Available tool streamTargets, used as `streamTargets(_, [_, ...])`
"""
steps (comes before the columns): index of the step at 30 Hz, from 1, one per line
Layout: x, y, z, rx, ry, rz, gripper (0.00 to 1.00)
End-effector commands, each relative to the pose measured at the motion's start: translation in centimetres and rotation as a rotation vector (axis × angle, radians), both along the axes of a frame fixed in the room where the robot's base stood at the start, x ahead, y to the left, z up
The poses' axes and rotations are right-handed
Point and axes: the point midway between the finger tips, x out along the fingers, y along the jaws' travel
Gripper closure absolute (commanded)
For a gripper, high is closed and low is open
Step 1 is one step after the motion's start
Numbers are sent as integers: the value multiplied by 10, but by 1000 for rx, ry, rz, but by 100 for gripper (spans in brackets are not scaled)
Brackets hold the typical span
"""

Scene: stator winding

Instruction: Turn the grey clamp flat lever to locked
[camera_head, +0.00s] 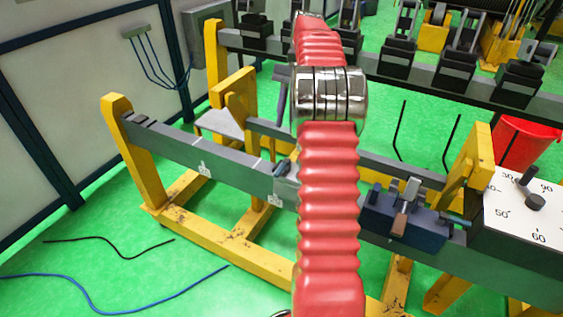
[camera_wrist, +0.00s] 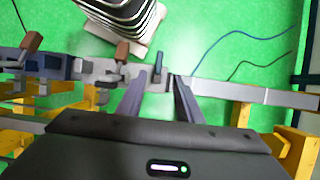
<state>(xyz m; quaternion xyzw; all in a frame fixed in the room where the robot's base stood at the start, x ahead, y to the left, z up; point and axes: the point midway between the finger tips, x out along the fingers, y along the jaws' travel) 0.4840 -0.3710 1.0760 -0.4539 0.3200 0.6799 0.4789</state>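A grey clamp block (camera_head: 286,190) sits on the long grey rail (camera_head: 230,172), partly hidden behind my red arm. A short dark blue lever (camera_head: 282,168) shows at its top. In the wrist view a blue lever (camera_wrist: 158,63) stands out from the grey clamp (camera_wrist: 155,82) on the rail. My gripper (camera_wrist: 158,78) is open, with its two dark fingers apart on either side of the lever's line. I see no finger closed on the lever; whether one touches it is unclear. In the head view my arm hides the gripper's fingertips.
A blue clamp (camera_head: 430,230) with a brown-ended lever (camera_head: 402,212) sits farther right on the rail. A white dial plate (camera_head: 530,215) stands at the right end. Yellow supports (camera_head: 135,150) carry the rail. Cables lie on the open green floor at left.

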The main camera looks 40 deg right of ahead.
Motion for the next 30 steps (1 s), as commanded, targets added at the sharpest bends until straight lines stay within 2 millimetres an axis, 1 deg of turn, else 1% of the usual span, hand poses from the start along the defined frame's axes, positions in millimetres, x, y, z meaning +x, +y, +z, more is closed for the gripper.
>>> streamTargets(5, [-1, 3, -6, 1, 1, 1, 67])
streamTargets(11, [-4, 10, -23, 1, 1, 0, 67])
streamTargets(20, [-8, 23, -56, 2, 2, 0, 67])
streamTargets(30, [-15, 40, -101, 2, 2, 0, 67])
